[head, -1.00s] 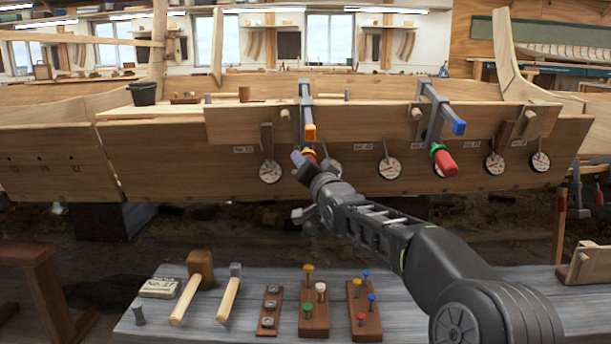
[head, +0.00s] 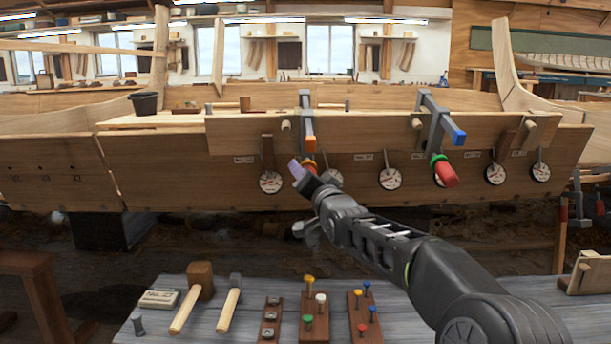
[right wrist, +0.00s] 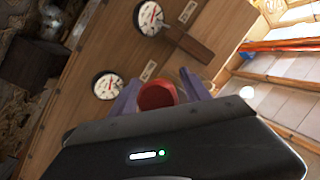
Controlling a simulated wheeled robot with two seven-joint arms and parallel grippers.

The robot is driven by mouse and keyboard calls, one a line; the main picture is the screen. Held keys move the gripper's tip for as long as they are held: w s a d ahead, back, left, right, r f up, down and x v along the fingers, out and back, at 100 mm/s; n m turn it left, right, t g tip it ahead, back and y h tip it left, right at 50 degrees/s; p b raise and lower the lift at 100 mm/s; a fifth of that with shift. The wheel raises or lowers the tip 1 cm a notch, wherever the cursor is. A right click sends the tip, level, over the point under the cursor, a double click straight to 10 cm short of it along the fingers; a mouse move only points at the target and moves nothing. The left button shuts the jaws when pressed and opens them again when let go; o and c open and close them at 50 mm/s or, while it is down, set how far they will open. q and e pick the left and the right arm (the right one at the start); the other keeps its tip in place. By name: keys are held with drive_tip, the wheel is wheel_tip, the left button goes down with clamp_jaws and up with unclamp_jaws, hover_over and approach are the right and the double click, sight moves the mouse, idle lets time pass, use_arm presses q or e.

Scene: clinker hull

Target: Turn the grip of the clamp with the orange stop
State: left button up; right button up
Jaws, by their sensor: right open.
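The clamp with the orange stop (head: 309,142) hangs over the plank near the middle of the hull. Its red grip (head: 310,163) with a yellow collar is partly hidden behind my gripper in the head view. My right gripper (head: 299,171) is at this grip. In the right wrist view, the red grip (right wrist: 157,96) shows between the two purple fingers of my open right gripper (right wrist: 160,80). Whether either finger touches it I cannot tell. A second clamp, with a blue stop (head: 458,137), a green collar and a red grip (head: 445,173), stands to the right. My left gripper is out of view.
Several round dials (head: 390,179) hang along the hull plank (head: 225,165), one partly behind my gripper. Below, a grey bench (head: 215,325) holds a mallet (head: 200,275), a hammer (head: 232,295) and pegged blocks (head: 315,325). The space between hull and bench is open left of my arm.

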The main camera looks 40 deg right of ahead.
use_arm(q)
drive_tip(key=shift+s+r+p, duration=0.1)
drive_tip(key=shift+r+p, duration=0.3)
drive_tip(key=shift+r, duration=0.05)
use_arm(e)
drive_tip(key=v, duration=0.7)
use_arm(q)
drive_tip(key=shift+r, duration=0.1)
